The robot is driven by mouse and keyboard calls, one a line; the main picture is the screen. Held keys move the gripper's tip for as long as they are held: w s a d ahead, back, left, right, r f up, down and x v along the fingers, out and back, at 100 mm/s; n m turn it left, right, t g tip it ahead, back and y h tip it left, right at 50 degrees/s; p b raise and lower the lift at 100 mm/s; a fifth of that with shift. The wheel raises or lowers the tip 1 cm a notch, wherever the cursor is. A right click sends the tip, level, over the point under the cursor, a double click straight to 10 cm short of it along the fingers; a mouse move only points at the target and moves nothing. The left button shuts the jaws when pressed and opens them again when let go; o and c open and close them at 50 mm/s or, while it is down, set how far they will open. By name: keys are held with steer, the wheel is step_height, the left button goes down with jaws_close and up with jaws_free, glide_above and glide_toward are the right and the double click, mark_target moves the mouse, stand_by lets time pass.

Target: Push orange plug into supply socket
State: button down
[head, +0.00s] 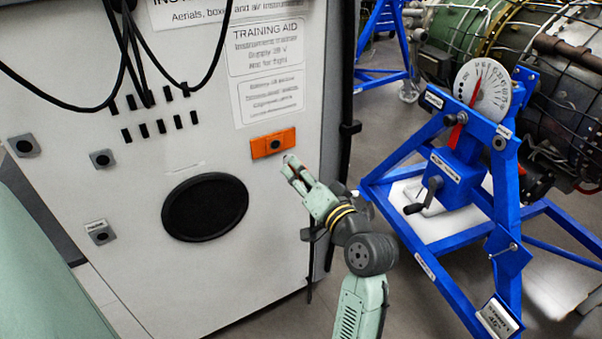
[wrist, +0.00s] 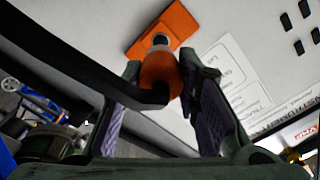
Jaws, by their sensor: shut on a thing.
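The orange supply socket plate (head: 261,148) is on the pale panel, with a dark round hole in it. It also shows at the top of the wrist view (wrist: 178,20). My gripper (head: 290,162) is just below and right of the plate in the head view. In the wrist view its fingers are shut on the orange plug (wrist: 158,70). The plug's grey nose points at the plate and overlaps it in the picture; I cannot tell whether it has entered the hole. A thick black cable (wrist: 75,60) bends into the plug. The plug is hard to make out in the head view.
Grey sockets (head: 102,158) and a round black mesh (head: 205,208) are on the panel left of the plate. Black cables (head: 127,50) hang at the upper left. A blue stand with a dial (head: 484,92) is to the right of my arm.

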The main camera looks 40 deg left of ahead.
mark_target(287, 158)
steer(key=shift+x, duration=2.4)
steer(key=shift+w+a+p, duration=0.25)
steer(key=shift+a+p, duration=0.15)
steer(key=shift+a, duration=0.1)
steer(key=shift+a, duration=0.2)
steer(key=shift+w, duration=0.1)
steer(key=shift+w+a+r, duration=0.15)
steer(key=shift+a, duration=0.15)
steer(key=shift+a+r, duration=0.15)
